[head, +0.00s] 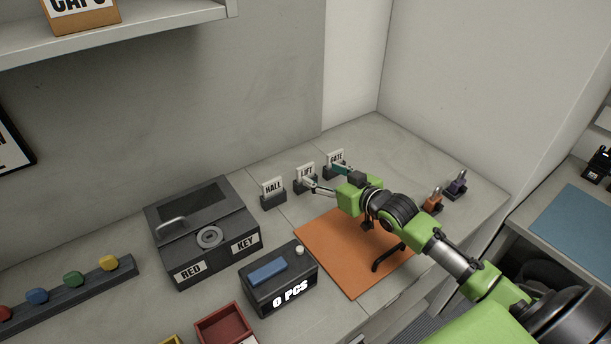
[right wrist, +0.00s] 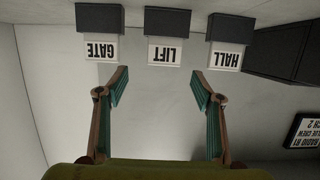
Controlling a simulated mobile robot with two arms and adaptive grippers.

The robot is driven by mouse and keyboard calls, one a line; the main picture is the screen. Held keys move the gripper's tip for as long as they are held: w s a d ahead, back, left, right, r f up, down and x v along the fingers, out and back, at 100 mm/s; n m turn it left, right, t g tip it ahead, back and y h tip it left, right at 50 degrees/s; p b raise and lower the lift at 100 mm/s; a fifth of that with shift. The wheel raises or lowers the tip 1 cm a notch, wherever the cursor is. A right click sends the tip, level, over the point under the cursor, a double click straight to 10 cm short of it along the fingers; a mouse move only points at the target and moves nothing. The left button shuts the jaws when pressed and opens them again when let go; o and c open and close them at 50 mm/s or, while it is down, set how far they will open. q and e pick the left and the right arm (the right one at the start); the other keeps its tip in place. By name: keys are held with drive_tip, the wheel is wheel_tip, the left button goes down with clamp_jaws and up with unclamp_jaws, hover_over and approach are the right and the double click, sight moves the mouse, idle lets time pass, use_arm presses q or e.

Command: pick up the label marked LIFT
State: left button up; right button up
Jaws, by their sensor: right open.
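The LIFT label (head: 306,171) is a white card with black letters, upright in a small dark holder (head: 306,186) on the counter. It shows upside down in the right wrist view (right wrist: 168,51), in the middle between the HALL label (right wrist: 228,58) and the GATE label (right wrist: 101,48). In the head view the HALL label (head: 271,186) is to its left and the GATE label (head: 336,158) to its right. My right gripper (head: 328,179) is open and empty, close in front of the LIFT label, its fingers spread to either side without touching it. My left gripper is out of view.
An orange mat (head: 335,247) lies below my right arm. A dark box marked RED and KEY (head: 205,225) and a counter box reading 0 PCS (head: 280,278) stand to the left. Two small holders (head: 433,200) with coloured items are at the right. A shelf (head: 140,35) hangs above.

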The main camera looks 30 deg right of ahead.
sight(307, 169)
drive_tip(key=x, duration=0.3)
drive_tip(key=shift+w, duration=0.1)
drive_tip(key=shift+w+a+p, duration=0.1)
drive_tip(key=shift+w+p, duration=0.15)
drive_tip(key=shift+p, duration=0.15)
drive_tip(key=x, duration=0.1)
drive_tip(key=p+x, duration=0.1)
drive_tip(key=x, duration=0.2)
drive_tip(key=shift+w+a+f, duration=0.3)
drive_tip(key=shift+a, duration=0.05)
drive_tip(key=shift+s, duration=0.1)
drive_tip(key=c, duration=1.1)
